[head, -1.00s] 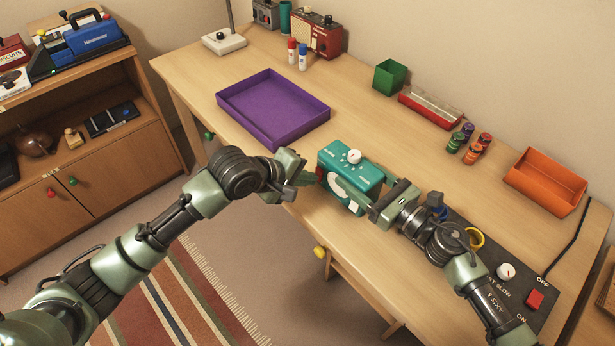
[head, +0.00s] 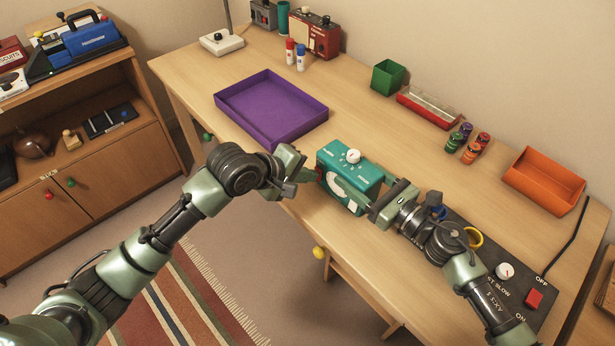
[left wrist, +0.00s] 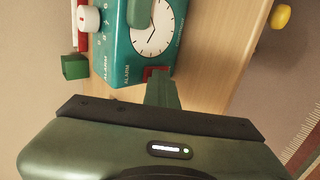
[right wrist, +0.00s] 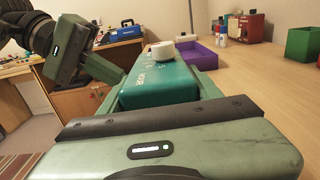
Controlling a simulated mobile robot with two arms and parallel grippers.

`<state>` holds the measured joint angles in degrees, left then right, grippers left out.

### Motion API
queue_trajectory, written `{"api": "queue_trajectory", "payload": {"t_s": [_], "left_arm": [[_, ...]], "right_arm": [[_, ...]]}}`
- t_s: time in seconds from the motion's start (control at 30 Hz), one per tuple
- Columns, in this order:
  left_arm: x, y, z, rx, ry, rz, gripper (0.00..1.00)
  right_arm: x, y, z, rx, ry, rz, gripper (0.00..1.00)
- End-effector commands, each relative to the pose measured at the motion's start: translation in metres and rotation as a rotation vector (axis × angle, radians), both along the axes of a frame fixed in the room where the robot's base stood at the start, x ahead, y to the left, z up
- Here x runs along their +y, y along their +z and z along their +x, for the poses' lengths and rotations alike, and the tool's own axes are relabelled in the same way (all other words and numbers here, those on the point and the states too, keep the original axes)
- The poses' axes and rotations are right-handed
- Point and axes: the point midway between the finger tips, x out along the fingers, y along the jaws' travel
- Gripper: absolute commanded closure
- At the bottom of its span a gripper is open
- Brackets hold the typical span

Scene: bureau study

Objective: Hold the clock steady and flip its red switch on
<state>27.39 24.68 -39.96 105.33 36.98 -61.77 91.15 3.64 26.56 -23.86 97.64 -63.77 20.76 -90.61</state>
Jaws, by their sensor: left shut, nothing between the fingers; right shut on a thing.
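The teal clock (head: 362,178) stands near the table's front edge, with a white knob (head: 353,156) on top and a white dial on its front. It also shows in the left wrist view (left wrist: 112,62) and the right wrist view (right wrist: 150,92). My right gripper (head: 378,196) is shut on the clock, one finger across its front and one behind. My left gripper (head: 312,175) is shut and empty, its tips at the clock's left side. In the left wrist view, the red switch (left wrist: 153,71) is right at those tips. Contact and switch position are unclear.
A purple tray (head: 318,112) lies behind and left of the clock. A black panel with a red switch (head: 535,298) lies under my right arm. Small cans (head: 470,152) and an orange bin (head: 520,178) stand to the right. Tabletop behind the clock is clear.

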Motion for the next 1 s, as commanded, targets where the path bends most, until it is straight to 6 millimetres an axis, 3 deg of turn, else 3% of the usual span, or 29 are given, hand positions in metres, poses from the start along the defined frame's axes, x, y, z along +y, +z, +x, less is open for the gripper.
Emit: {"api": "queue_trajectory", "payload": {"t_s": [0.03, 0.37, 0.63, 1.0], "left_arm": [[-0.003, 0.007, 0.002, -0.013, -0.001, -0.011, 1.0], [-0.001, 0.008, 0.001, -0.015, -0.001, -0.012, 1.0], [0.03, 0.007, -0.03, -0.003, 0.001, -0.002, 1.0], [0.069, 0.063, -0.07, -0.004, -0.001, -0.001, 1.0]], "right_arm": [[0.004, -0.003, -0.004, 0.005, 0.012, -0.001, 0.98], [0.004, -0.003, -0.004, 0.006, 0.014, -0.001, 0.98], [0.003, -0.004, -0.003, 0.006, 0.01, -0.001, 0.98], [0.001, -0.003, -0.002, 0.006, 0.005, -0.001, 0.98]]}}
